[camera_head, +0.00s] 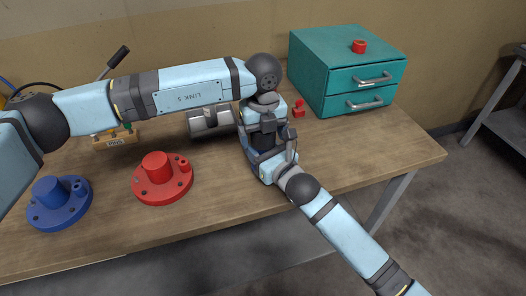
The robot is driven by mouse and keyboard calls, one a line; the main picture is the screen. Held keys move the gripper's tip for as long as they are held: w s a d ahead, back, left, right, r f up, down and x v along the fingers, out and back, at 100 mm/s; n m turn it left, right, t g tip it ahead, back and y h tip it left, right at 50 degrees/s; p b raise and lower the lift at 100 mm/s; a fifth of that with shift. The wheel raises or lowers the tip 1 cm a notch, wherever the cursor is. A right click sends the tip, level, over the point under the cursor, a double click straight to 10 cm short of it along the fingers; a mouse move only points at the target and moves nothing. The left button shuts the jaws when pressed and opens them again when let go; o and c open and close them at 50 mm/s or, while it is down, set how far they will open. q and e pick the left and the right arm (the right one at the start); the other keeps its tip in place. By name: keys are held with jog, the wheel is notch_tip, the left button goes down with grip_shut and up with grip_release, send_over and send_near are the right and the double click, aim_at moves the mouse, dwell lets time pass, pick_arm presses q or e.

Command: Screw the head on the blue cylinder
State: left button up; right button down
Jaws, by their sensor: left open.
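A blue round flanged base (60,205) with an upright blue cylinder (47,190) stands at the left of the table. My left arm comes in from the left, and its gripper (268,138) points down over the middle of the table, open. My right arm comes in from the lower right, and its gripper (280,160) meets the left one there; the two overlap. The right fingers are not clear. Something dark blue shows between the grippers, but I cannot tell whether it is a part or a gripper. I cannot pick out the head for certain.
A red flanged base (160,190) with a red cylinder stands right of the blue one. A grey metal cylinder (205,125) lies behind my left arm. A small red part (298,109) is near the teal drawer cabinet (330,75), which has a red piece (359,46) on top.

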pick_arm(q)
jog(key=c, duration=0.9)
jog(key=m, duration=0.3)
jog(key=o, duration=1)
